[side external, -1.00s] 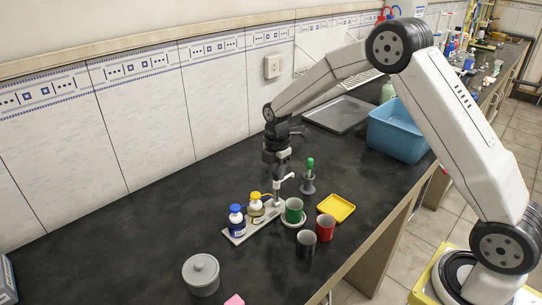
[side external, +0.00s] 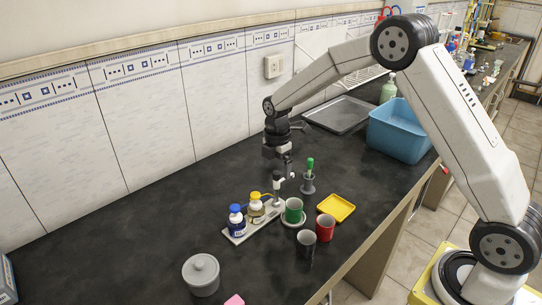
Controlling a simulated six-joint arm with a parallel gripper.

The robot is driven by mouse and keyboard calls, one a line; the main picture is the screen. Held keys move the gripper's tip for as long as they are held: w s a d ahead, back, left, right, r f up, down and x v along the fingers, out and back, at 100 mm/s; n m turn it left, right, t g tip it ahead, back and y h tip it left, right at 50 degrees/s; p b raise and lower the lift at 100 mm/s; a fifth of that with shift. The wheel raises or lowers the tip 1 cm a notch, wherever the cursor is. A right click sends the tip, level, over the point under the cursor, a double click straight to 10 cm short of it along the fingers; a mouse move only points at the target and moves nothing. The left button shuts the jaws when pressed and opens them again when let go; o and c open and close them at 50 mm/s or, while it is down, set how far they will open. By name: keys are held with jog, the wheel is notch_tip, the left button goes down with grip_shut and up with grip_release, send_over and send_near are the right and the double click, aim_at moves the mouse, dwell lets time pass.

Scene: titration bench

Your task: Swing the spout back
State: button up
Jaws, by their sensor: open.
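The titration stand's white column (side external: 277,192) rises from a light base plate (side external: 236,238). The spout (side external: 278,178) sits at the column's top; it looks short and dark from here, and its exact direction is hard to tell. My gripper (side external: 290,172) is open, above and slightly right of the column top, and appears apart from it. The fingers are small in this view. A green cup (side external: 293,211) stands on a white round coaster (side external: 287,223) beside the column.
A blue-capped bottle (side external: 236,221) and a yellow-capped bottle (side external: 256,207) stand on the base plate. Red (side external: 325,228) and black (side external: 306,245) cups, a yellow dish (side external: 337,207) and a green-handled tool in a holder (side external: 308,183) are close by.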

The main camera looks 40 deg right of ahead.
jog(key=shift+r, duration=2.7)
jog(key=s+a+f+m+t, duration=0.1)
jog(key=s+m, duration=0.8)
jog(key=s, duration=0.2)
jog(key=s+a+f+m+t, duration=0.1)
jog(key=s+a+m, duration=0.1)
jog(key=s+m, duration=0.7)
jog(key=s, duration=0.2)
jog(key=shift+s+a+t, duration=0.25)
jog(key=shift+s+t, duration=0.05)
jog(key=shift+s, duration=0.1)
